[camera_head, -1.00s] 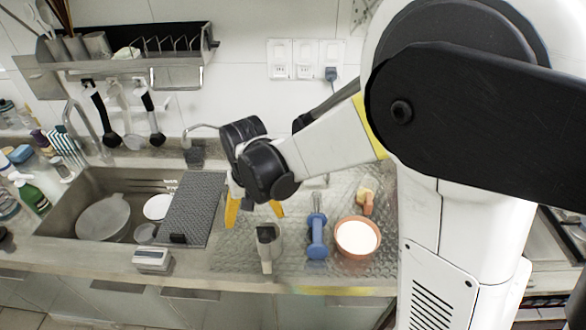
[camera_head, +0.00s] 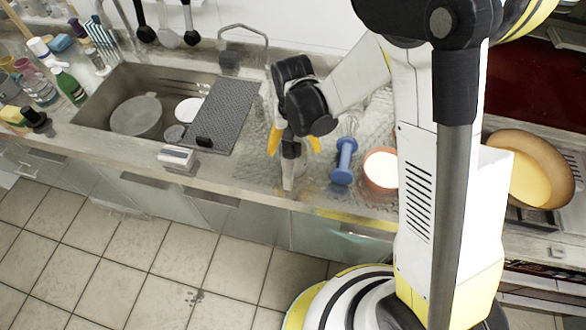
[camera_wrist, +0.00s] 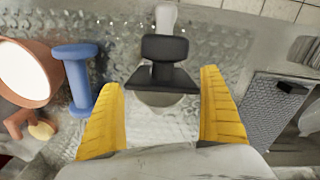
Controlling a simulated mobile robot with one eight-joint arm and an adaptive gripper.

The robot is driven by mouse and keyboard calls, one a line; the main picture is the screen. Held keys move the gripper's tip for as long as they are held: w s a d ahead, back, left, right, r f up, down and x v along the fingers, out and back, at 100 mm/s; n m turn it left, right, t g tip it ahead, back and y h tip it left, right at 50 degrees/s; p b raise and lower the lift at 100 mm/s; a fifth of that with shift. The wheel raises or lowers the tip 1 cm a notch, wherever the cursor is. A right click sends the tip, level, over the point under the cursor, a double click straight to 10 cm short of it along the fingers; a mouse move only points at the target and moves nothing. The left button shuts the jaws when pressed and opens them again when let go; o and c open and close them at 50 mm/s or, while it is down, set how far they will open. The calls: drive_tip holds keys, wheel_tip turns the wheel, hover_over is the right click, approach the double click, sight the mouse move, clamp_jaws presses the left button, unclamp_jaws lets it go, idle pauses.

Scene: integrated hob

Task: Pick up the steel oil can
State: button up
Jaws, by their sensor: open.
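The steel oil can, grey with a black top (camera_head: 289,172), stands on the metal counter near its front edge. In the wrist view its black top (camera_wrist: 164,48) and a pale part beyond it lie ahead of my fingers, near the middle. My gripper (camera_head: 293,146) is open above the can, yellow fingers pointing down on either side of its top. In the wrist view, my gripper (camera_wrist: 160,80) shows a finger left and right, with clear gaps to the can. Its lower body is partly hidden.
A blue dumbbell-shaped thing (camera_head: 343,163) and an orange bowl with white contents (camera_head: 381,168) stand close to the right. A dark ribbed drain mat (camera_head: 222,115) and the sink lie left. A small grey box (camera_head: 176,156) sits at the front edge.

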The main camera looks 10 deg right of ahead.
drive_tip(key=shift+f, duration=0.5)
drive_tip(key=shift+r, duration=0.1)
drive_tip(key=c, duration=1.5)
drive_tip(key=shift+r+p, duration=0.3)
drive_tip(key=shift+r, duration=0.15)
drive_tip(key=s+d+r+p, duration=0.5)
drive_tip(key=s+d+r, duration=0.2)
drive_tip(key=s+r, duration=0.2)
drive_tip(key=shift+d+r, duration=0.2)
drive_tip(key=shift+r, duration=0.35)
